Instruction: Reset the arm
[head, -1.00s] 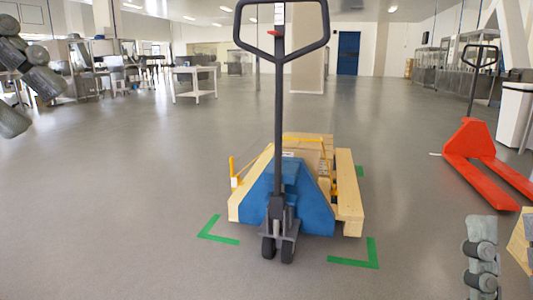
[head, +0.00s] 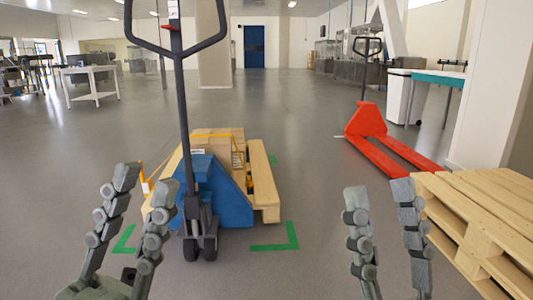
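My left gripper (head: 138,206) is at the lower left of the head view, its two fingers spread apart with nothing between them. My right gripper (head: 383,212) is at the lower middle right, its fingers also apart and empty. Both point upward in the picture. A blue pallet jack (head: 225,192) with a tall dark handle stands in front of me, just beyond and between the grippers. A wooden pallet (head: 264,185) with yellow straps sits on it. The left gripper's right finger overlaps the jack's left side in the picture; I cannot tell whether they touch.
Green floor corner marks (head: 277,243) surround the jack. A red pallet jack (head: 369,124) stands farther back on the right. Stacked wooden pallets (head: 490,215) fill the lower right, close to my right gripper. A white table (head: 92,84) is far left. The grey floor between is clear.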

